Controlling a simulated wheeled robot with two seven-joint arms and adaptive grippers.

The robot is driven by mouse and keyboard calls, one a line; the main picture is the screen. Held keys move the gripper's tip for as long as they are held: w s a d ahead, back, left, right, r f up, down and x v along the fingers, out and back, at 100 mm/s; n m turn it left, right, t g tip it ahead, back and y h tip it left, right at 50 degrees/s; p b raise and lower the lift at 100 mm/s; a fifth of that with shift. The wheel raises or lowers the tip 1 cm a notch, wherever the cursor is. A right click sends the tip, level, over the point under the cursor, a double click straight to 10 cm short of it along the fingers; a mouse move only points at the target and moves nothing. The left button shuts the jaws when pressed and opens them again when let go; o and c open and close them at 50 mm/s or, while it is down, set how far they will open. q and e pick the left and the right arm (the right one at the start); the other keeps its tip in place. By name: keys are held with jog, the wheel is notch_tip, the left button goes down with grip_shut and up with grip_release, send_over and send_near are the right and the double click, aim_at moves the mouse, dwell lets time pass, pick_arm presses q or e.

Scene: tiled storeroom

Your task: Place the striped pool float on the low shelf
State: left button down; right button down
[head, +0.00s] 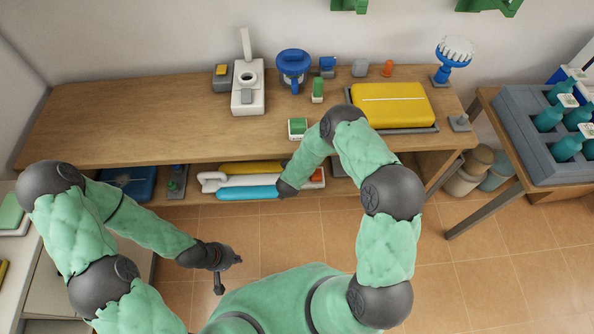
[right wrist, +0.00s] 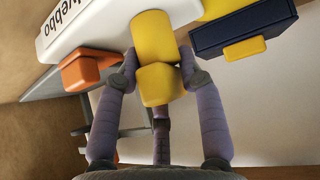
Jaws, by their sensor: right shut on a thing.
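In the right wrist view my right gripper (right wrist: 159,72) is shut on a yellow rounded piece (right wrist: 160,86). I cannot tell whether this piece belongs to the float. My left gripper (head: 226,270) looks open and empty, over the floor in front of the shelf.
A white lettered body (right wrist: 95,25), an orange block (right wrist: 90,68) and a dark blue box (right wrist: 243,28) crowd the right gripper. A blue bin (head: 130,182) sits left on the shelf. The tabletop (head: 150,120) above holds several items, including a yellow case (head: 392,105).

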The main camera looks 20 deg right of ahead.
jog(key=shift+r, duration=0.1)
jog(key=c, duration=0.8)
grip_release()
jog(key=p+v, duration=0.5)
jog(key=v, duration=0.7)
jog(key=s+a+g+y, duration=0.2)
jog(key=s, duration=0.4)
jog(key=s+a+n+g+y, duration=0.1)
jog(key=s+a+g+y, duration=0.1)
jog(key=s, duration=0.5)
jog(key=s+a+g+y, duration=0.3)
jog(key=s+y, duration=0.1)
jog(key=s, duration=0.2)
jog(key=shift+s+f+n, duration=0.2)
jog(key=shift+s+n, duration=0.05)
jog(key=shift+n, duration=0.05)
